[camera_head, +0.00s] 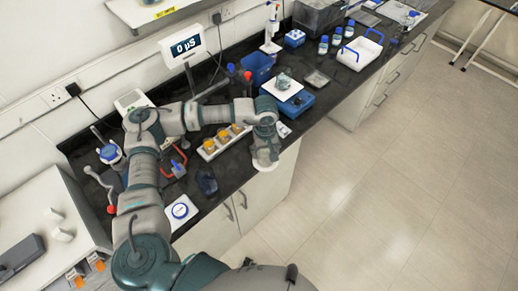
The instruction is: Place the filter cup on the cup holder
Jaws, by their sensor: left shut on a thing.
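My left arm reaches in from the lower left. My left gripper (265,150) points down at the front edge of the black bench, right of the white holder. It is shut on a small pale thing, which I take to be the filter cup; the gripper hides most of it. A white cup holder (209,154) stands on the bench just left of the gripper, with yellow-orange cups (222,137) in a row on it. The held thing is apart from the holder. My right gripper is not in view.
A blue device with a white top (287,103) stands behind the gripper. A white tray with blue handles (360,52) and blue-capped bottles are at the far right. The floor (400,180) is clear.

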